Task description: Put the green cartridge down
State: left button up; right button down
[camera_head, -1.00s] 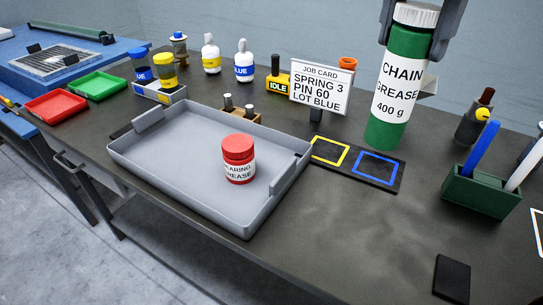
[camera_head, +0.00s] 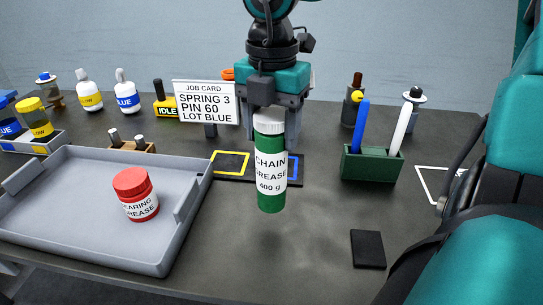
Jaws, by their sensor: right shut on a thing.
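The green cartridge (camera_head: 271,197), a white-capped cylinder labelled CHAIN GREASE 400 g, hangs upright over the middle of the dark bench. My right gripper (camera_head: 272,117) is shut on its top, around the white cap, and points down. A faint shadow on the bench below suggests that its base is clear of the surface. It partly hides the black mat (camera_head: 227,179) with a yellow and a blue square outline, mostly the blue one. My left gripper is not in view.
A grey tray (camera_head: 80,244) holding a red bearing grease jar (camera_head: 135,194) is on the left. A job card (camera_head: 206,101) stands behind. A green pen holder (camera_head: 370,166) and a black flat block (camera_head: 368,249) are on the right. The bench (camera_head: 290,265) in front is clear.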

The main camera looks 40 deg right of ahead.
aim_at(272, 157)
jog(key=shift+f, duration=2.6)
jog(key=shift+f+b, duration=0.2)
jog(key=shift+b, duration=0.2)
jog(key=shift+c, duration=1.5)
grip_release()
notch_tip(272, 157, up, 12)
jog(key=shift+r+p, duration=0.2)
jog(key=shift+p, duration=0.55)
